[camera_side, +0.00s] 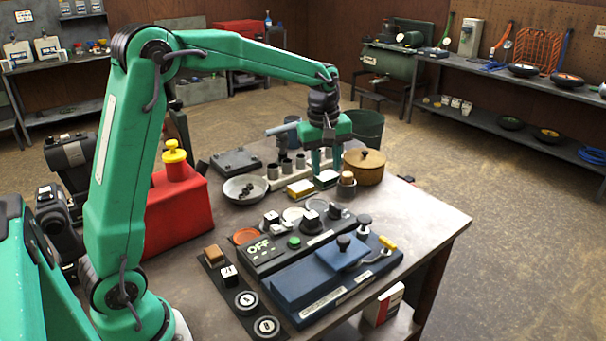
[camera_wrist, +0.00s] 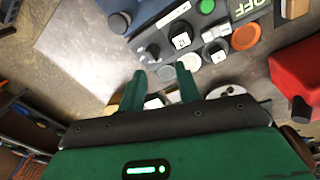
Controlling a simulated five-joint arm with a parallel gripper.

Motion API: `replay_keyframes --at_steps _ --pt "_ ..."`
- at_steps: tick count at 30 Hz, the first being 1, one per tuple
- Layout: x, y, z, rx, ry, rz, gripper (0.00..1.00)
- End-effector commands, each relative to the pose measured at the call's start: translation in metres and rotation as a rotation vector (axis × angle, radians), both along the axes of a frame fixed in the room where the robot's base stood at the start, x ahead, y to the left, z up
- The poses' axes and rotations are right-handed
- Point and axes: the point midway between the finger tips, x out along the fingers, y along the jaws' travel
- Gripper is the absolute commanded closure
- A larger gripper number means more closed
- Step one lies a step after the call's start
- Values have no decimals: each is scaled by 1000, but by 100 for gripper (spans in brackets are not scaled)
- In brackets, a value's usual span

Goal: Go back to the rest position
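My gripper (camera_side: 327,168) is over the back part of the workbench (camera_side: 425,215), pointing down, at the end of my green arm. Its two fingers are apart with nothing visible between them. In the wrist view my gripper (camera_wrist: 161,78) also shows both fingers apart, with bench items beyond them. A small white-topped block (camera_side: 326,178) is just below the fingertips in the side view; I cannot tell whether they touch it. No marker for a rest position shows.
A red can (camera_side: 175,212), a metal bowl (camera_side: 245,189), and a wooden lidded pot (camera_side: 365,166) stand on the bench. A blue device (camera_side: 330,280) and a dark panel marked OFF (camera_side: 262,250) lie nearer the front. The bench's right side is clear.

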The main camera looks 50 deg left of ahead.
Motion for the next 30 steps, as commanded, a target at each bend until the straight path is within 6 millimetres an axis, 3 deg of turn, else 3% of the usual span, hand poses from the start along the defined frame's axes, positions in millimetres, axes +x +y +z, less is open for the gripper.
replay_keyframes --at_steps 6,15,30 --pt "-40 -13 30 31 -59 -185 66" --pt "-96 -28 55 87 -131 -438 66" --pt "-190 -46 62 217 -244 -847 66"
